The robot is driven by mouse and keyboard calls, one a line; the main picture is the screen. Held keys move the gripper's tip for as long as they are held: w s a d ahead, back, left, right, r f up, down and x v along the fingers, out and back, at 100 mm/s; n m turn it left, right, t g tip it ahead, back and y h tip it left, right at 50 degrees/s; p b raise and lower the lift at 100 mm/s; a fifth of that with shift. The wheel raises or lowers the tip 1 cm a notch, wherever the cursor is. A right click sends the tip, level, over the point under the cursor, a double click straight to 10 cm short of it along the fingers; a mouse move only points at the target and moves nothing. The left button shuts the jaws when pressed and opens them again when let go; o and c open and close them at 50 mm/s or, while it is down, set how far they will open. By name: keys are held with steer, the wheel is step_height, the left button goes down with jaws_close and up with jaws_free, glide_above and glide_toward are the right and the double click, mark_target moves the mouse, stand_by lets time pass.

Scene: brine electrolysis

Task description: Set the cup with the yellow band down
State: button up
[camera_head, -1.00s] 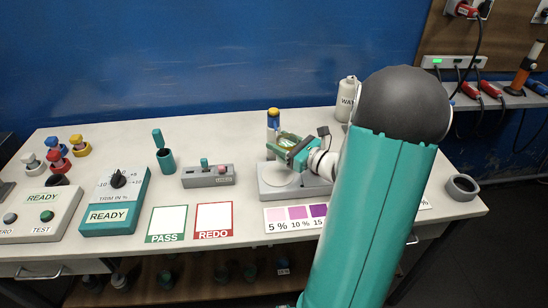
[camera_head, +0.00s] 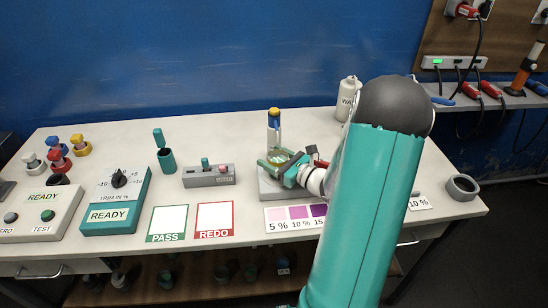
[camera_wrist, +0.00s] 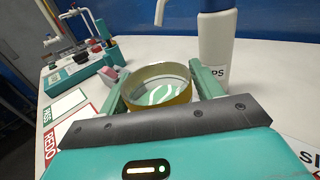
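The cup with the yellow band (camera_wrist: 158,98) is a shallow round cup, seen from above in the wrist view, with a pale green pattern inside. It sits between the two fingers of my gripper (camera_wrist: 162,86), which press against it from both sides. In the head view the cup (camera_head: 272,160) and my gripper (camera_head: 282,166) are over the left part of a low grey block (camera_head: 268,190). The cup's underside is hidden, so I cannot tell whether it touches the block.
A colour chart (camera_head: 296,217) lies in front of the block. Left of it are the REDO card (camera_head: 214,219), the PASS card (camera_head: 167,222) and a grey switch box (camera_head: 208,177). A white bottle (camera_head: 346,97) stands behind my arm.

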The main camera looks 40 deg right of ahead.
steer(key=shift+o, duration=0.4)
steer(key=shift+r, duration=0.1)
steer(key=shift+s+r, duration=0.1)
steer(key=shift+s, duration=0.05)
steer(key=s+d, duration=0.2)
steer(key=s, duration=0.9)
steer(key=shift+s, duration=0.25)
steer(key=shift+d, duration=0.1)
